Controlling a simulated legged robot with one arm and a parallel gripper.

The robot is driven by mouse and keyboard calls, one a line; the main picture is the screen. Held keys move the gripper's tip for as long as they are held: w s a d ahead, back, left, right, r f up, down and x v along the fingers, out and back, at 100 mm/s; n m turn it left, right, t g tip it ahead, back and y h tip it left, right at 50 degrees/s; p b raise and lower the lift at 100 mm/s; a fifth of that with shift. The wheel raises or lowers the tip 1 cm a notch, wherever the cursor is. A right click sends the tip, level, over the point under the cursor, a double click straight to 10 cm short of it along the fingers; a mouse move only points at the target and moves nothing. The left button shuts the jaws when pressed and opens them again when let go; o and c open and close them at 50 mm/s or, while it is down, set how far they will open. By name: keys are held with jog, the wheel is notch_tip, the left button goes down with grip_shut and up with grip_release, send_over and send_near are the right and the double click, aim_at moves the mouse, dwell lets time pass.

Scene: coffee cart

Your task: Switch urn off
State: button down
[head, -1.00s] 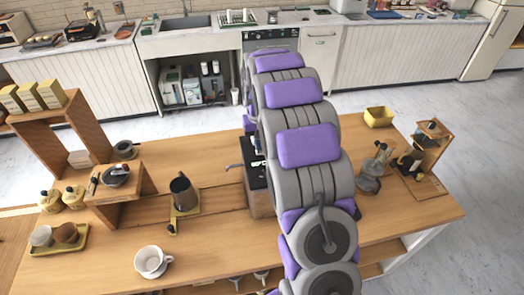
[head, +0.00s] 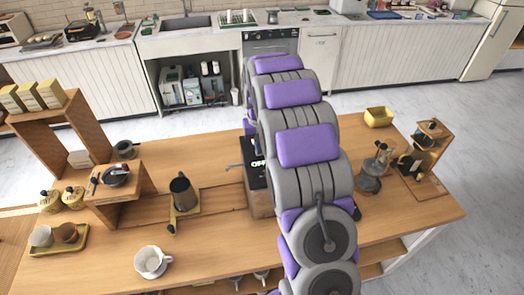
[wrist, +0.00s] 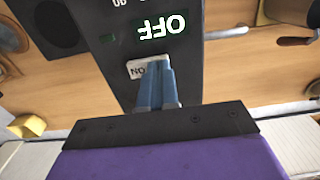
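The urn's dark panel (wrist: 130,45) fills the upper middle of the wrist view. It has a lit "OFF" display (wrist: 163,26), upside down, and a small white plate marked "ON" (wrist: 138,69). My gripper (wrist: 155,72) has its blue-grey fingers together at that plate and covers part of it. I see nothing held between the fingers; whether they touch the plate I cannot tell. In the head view, the urn (head: 251,150) shows as a dark-topped box on the wooden counter, with "OFF" partly visible. My arm hides its right side and my fingertips.
The wooden counter (head: 110,245) holds a dark pitcher (head: 183,192) and a white cup (head: 152,261) to the left. A glass vessel (head: 371,175) and a wooden stand (head: 432,165) are to the right.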

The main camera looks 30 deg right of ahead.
jog(key=shift+r+p, duration=1.25)
jog(key=shift+r, duration=2.25)
jog(key=s+a+r+b, duration=0.3)
jog(key=s+a, duration=0.4)
jog(key=s, duration=0.3)
jog(key=s+a+f+n+b, duration=0.1)
jog(key=s+a, duration=0.2)
jog(key=s, duration=0.7)
jog(key=s+a+f+n+g+b, duration=0.1)
jog(key=s+a+f+b, duration=0.1)
jog(key=s, duration=0.8)
jog(key=s+a+f+n+b, duration=0.1)
jog(key=s+a, duration=0.3)
jog(key=s, duration=0.6)
jog(key=shift+a+f+g+b, duration=0.2)
jog(key=shift+f+g+b, duration=0.25)
jog(key=shift+f, duration=0.1)
